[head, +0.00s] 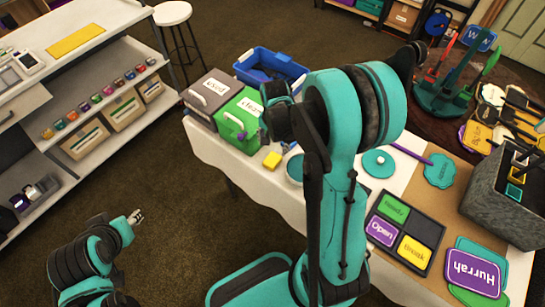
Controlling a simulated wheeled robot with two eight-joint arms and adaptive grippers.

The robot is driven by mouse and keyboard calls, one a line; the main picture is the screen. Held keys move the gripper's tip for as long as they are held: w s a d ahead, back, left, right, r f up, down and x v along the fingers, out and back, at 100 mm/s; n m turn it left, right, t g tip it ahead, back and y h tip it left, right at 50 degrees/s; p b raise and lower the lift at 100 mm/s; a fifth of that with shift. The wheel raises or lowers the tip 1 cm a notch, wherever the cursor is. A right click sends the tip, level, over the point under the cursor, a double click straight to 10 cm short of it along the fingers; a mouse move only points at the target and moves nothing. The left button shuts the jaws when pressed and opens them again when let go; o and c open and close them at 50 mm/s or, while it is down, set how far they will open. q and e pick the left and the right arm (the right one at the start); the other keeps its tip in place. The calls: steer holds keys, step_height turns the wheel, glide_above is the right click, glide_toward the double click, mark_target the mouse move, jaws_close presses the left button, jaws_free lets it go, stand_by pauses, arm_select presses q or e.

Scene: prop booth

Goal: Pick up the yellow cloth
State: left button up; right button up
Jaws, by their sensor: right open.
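The yellow cloth (75,41) lies flat on the white top of the shelf unit at the upper left, with nothing touching it. My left gripper (136,216) is low at the left, over the floor and well apart from the cloth. It is small here, and I cannot tell how its fingers stand. My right arm rises large in the middle of the view. My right gripper (412,55) is dark, open and partly hidden behind the arm, far to the right of the cloth.
The shelf unit (92,132) holds jars and boxes. A white stool (172,13) stands beyond it. A blue crate (285,66) is behind. Floor between is clear.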

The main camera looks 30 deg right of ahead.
mark_target(272, 159)
steer(key=shift+m, duration=0.5)
steer(key=f, duration=0.2)
steer(key=f+b, duration=0.1)
steer(key=f, duration=0.1)
steer(key=shift+w+d, duration=0.1)
steer(key=shift+d, duration=0.2)
steer(key=f+b, duration=0.1)
steer(key=f, duration=0.2)
steer(key=f+b, duration=0.1)
steer(key=f, duration=0.1)
steer(key=shift+w+a+f+b, duration=0.25)
steer(key=shift+a+b, duration=0.05)
steer(key=shift+a, duration=0.05)
steer(key=shift+r, duration=0.1)
steer(key=c, duration=1.1)
